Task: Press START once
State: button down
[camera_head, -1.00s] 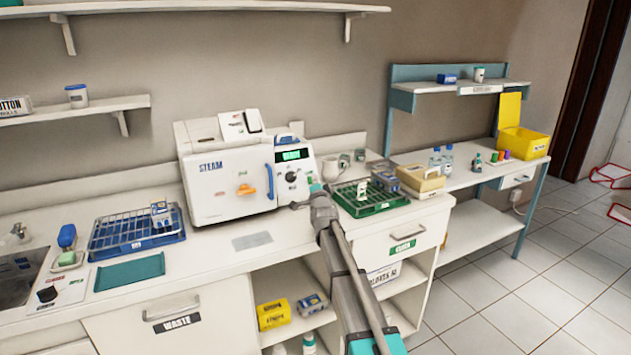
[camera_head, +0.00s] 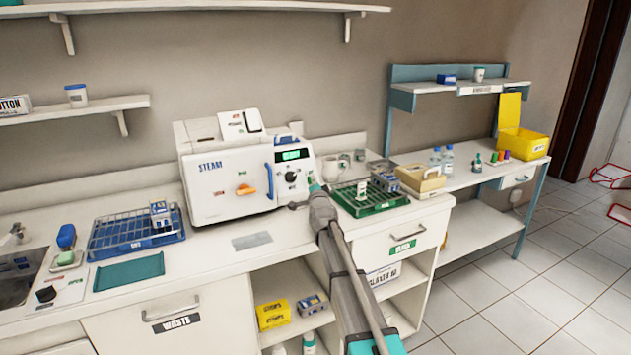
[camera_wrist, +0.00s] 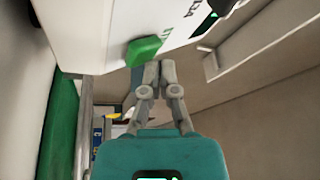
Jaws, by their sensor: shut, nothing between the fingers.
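The white steam sterilizer (camera_head: 225,205) stands on the counter, with a blue handle, an orange knob, a lit green display (camera_head: 291,155) and a dark dial on its front. A small green button (camera_head: 314,187) sits at the lower right of the front panel. In the wrist view a green button (camera_wrist: 145,50) stands out from the white panel, with part of a green label beside it. My gripper (camera_wrist: 152,68) is shut and empty, its fingertips right beside the button. I cannot tell whether they touch it. In the head view my gripper (camera_head: 297,205) is small beside the panel's lower right.
A green rack (camera_head: 370,207) is close on the right of my arm, with a beige box (camera_head: 422,180) beyond it. The counter before the sterilizer is mostly clear.

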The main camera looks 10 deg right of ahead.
jog(key=shift+w+a+f, duration=0.1)
jog(key=shift+w+f, duration=0.1)
jog(key=shift+w, duration=0.2)
dwell(0.7)
jog(key=shift+s+r, duration=0.1)
jog(key=shift+s, duration=0.1)
jog(key=shift+s+d+r, duration=0.25)
jog(key=shift+s+r, duration=0.1)
jog(key=shift+s, duration=0.2)
jog(key=shift+p, duration=0.3)
jog(key=s, duration=0.1)
jog(key=s+d+r+p, duration=0.1)
jog(key=s+r+p, duration=0.1)
jog(key=s, duration=0.1)
jog(key=shift+d+r, duration=0.15)
jog(key=shift+r, duration=0.1)
dwell(0.5)
dwell(0.5)
